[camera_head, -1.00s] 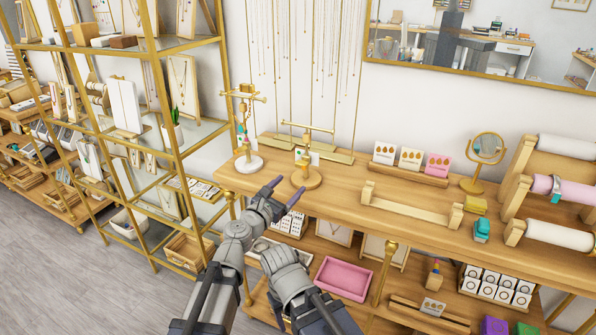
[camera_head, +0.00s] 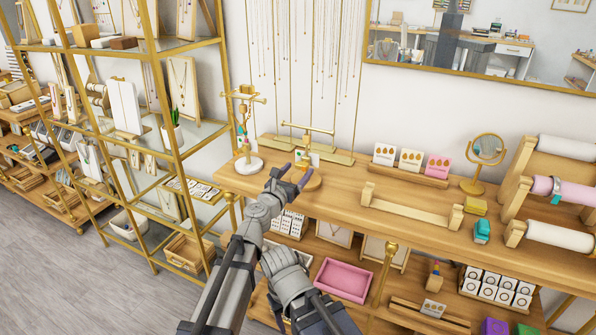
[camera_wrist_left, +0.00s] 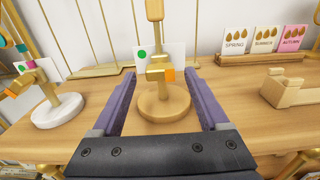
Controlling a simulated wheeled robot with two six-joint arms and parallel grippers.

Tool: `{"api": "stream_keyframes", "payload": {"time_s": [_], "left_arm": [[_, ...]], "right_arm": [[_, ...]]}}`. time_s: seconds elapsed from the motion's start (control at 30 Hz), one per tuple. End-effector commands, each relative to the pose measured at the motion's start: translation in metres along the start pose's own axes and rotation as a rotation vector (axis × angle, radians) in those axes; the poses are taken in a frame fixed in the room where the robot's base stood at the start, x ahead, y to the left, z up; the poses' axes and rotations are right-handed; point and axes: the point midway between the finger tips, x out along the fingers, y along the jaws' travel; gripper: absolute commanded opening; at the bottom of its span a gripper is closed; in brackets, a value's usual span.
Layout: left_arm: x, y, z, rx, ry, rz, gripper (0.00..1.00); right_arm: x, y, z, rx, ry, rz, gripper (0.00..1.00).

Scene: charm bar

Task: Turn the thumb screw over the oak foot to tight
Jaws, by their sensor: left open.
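The stand with the round oak foot (camera_head: 314,181) is on the wooden counter, partly behind my left gripper (camera_head: 292,176) in the head view. In the left wrist view, the oak foot (camera_wrist_left: 164,104) lies between my open fingers, farther out. A white card with a green dot (camera_wrist_left: 141,54) stands behind the screw. My right gripper is not visible.
A similar stand with a white foot (camera_wrist_left: 58,110) is close on the left, with a colored screw part. Earring cards (camera_head: 411,157) stand on a wooden rack to the right. A wooden bar holder (camera_head: 410,207) is nearer the counter's front. A gold base (camera_head: 330,154) lies behind.

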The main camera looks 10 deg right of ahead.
Motion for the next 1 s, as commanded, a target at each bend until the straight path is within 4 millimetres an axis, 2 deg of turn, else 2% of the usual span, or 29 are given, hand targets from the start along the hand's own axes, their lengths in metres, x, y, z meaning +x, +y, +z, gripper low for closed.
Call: {"api": "stream_keyframes", "payload": {"time_s": [0.1, 0.33, 1.0], "left_arm": [[0.0090, -0.0001, 0.0000, 0.000, 0.000, 0.000, 0.78], [0.0081, -0.0003, 0.0000, 0.000, 0.000, 0.000, 0.76], [0.0079, -0.0002, 0.0000, 0.000, 0.000, 0.000, 0.01]], "right_arm": [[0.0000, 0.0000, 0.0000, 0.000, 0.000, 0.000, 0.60], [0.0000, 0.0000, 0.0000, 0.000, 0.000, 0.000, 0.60], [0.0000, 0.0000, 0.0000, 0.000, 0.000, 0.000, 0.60]]}}
